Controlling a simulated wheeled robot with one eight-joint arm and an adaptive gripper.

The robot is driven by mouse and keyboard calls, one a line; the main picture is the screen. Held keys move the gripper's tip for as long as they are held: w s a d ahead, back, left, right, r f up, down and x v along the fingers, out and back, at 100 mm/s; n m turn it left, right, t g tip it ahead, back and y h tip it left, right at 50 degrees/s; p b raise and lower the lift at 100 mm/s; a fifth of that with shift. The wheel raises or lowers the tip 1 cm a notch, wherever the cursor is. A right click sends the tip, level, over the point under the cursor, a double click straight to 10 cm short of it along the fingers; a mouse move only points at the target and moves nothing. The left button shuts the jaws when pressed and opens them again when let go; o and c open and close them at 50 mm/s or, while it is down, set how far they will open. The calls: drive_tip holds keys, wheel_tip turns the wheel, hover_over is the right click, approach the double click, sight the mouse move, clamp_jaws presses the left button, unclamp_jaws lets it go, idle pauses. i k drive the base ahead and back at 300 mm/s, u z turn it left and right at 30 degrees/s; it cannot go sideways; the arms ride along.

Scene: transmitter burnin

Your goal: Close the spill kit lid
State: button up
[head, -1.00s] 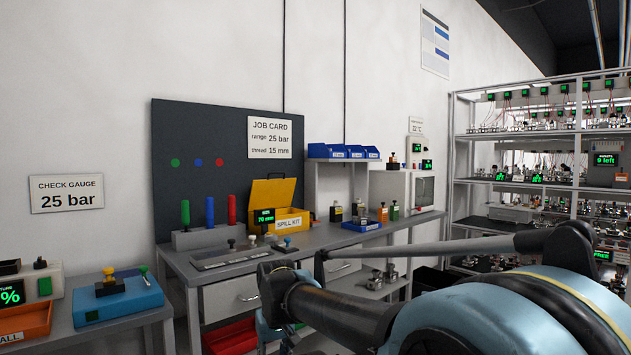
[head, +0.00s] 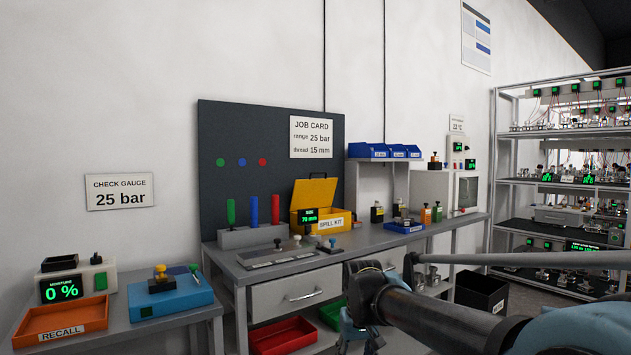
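The yellow spill kit (head: 335,219) stands on the grey workbench in front of the dark board. Its lid (head: 314,193) is raised, standing up at the back of the box. A small black display reading 70 mm (head: 309,216) stands in front of the box's left part and hides some of it. My gripper (head: 358,336) is low at the bottom of the head view, below and in front of the bench, partly cut off. Its fingers are too small and hidden to tell whether they are open.
The workbench (head: 350,244) also carries colored handles in a grey block (head: 253,235), a grey plate (head: 278,257), small knobs and a blue tray (head: 404,228). A side table at left holds an orange recall tray (head: 62,319) and a blue case (head: 168,294). A black bin (head: 481,292) stands right.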

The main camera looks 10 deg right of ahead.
sight(317, 192)
drive_tip(key=u, duration=0.85)
drive_tip(key=k, duration=1.2)
drive_tip(key=z, duration=1.05)
drive_tip(key=i, duration=1.65)
